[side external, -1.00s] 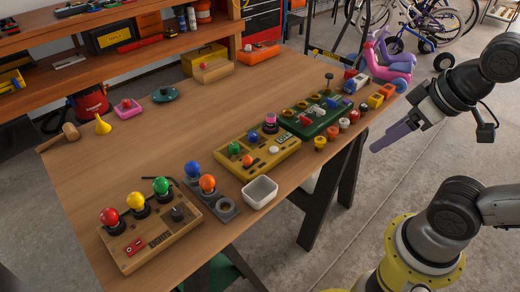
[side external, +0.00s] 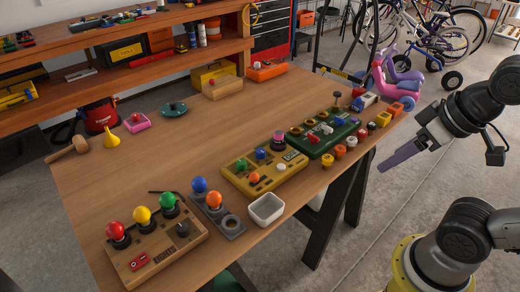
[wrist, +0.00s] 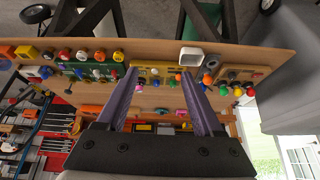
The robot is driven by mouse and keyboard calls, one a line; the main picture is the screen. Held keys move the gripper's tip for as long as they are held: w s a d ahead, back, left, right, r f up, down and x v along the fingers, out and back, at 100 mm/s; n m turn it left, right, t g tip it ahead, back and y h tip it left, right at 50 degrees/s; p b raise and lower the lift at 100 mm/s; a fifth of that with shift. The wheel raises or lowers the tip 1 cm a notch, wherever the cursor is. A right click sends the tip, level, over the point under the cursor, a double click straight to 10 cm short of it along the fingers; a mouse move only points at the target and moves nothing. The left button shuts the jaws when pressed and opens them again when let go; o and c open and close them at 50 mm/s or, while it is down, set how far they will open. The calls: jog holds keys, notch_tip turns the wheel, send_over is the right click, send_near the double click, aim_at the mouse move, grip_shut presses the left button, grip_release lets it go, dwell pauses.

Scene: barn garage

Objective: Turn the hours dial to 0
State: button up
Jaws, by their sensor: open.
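No label reading hours is legible, so I cannot tell which control is the hours dial. A wooden box (side external: 160,252) at the near left of the table carries a dark knob (side external: 183,230) and red, yellow and green ball sticks. A yellow box (side external: 240,180) with coloured knobs sits mid-table, and a green box (side external: 322,145) with several knobs is farther along. My gripper (side external: 384,167) is off the table's right edge, apart from everything. In the wrist view its purple fingers (wrist: 158,75) are spread and empty, with the table and boxes beyond them.
A grey plate (side external: 234,226) with blue and orange ball sticks and a white bowl (side external: 266,209) stand near the front edge. Several small coloured knobs, including a yellow one (side external: 327,161), line the right edge. The table's middle (side external: 165,150) is clear. A shelf (side external: 150,65) stands behind.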

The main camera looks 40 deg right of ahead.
jog(key=w+r+m, duration=0.7)
jog(key=r+m, duration=0.3)
jog(key=m+g, duration=0.6)
jog(key=m, duration=0.4)
send_over(260, 150)
notch_tip(260, 150, down, 18)
notch_tip(260, 150, down, 14)
jog(key=shift+s, duration=0.1)
grip_shut()
